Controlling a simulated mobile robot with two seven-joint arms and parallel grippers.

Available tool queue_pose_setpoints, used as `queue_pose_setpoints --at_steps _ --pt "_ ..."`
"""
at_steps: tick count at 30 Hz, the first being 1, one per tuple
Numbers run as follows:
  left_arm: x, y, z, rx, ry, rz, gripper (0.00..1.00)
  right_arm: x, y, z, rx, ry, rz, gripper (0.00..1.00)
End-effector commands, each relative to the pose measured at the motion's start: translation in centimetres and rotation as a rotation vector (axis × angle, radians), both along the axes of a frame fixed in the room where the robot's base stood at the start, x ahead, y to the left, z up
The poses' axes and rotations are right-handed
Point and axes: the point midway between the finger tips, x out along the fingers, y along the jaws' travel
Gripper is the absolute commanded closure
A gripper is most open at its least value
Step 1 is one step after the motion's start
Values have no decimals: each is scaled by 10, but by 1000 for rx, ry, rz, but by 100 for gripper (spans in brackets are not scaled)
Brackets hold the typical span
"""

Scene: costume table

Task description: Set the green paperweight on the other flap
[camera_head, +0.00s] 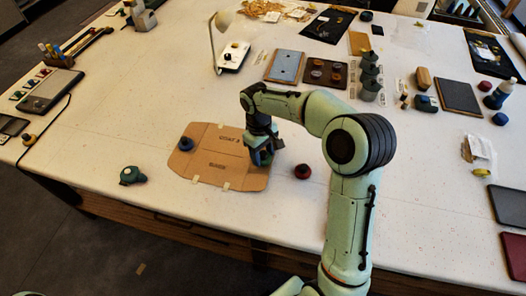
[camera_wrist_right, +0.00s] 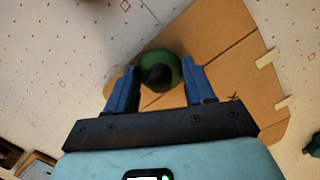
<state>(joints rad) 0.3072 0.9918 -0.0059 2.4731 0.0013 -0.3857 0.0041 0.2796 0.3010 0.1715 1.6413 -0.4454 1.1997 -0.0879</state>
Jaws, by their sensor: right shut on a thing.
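The brown cardboard piece (camera_head: 228,160) lies flat on the white table, with printed words and folded flaps. A blue paperweight (camera_head: 186,144) sits on its left flap. My right gripper (camera_head: 262,154) is over its right end. In the right wrist view, the green paperweight (camera_wrist_right: 170,60) with a dark knob is between the fingers of my right gripper (camera_wrist_right: 160,78), which is shut on it. It shows over the cardboard's end; I cannot tell whether it touches the flap. In the head view the gripper largely hides it. My left gripper is not in view.
A red paperweight (camera_head: 303,171) stands just right of the cardboard. A dark green object (camera_head: 132,175) lies to the left, near the front edge. A lamp (camera_head: 217,40), trays (camera_head: 285,66) and dark jars (camera_head: 370,75) stand farther back. The table left of the cardboard is mostly clear.

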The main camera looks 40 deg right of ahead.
Motion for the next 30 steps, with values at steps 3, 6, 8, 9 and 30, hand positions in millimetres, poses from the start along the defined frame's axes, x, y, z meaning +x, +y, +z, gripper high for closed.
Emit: queue_pose_setpoints --at_steps 3,6,8,9,30 --pt "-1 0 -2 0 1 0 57 0 0 -3 0 -1 0 88" --pt "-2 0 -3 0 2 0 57 0 0 -5 0 -1 0 88" --pt "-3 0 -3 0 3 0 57 0 0 -6 0 -1 0 88" --pt "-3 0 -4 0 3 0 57 0 0 -7 0 -1 0 88" --pt "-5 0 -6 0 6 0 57 0 0 -12 0 0 0 17"
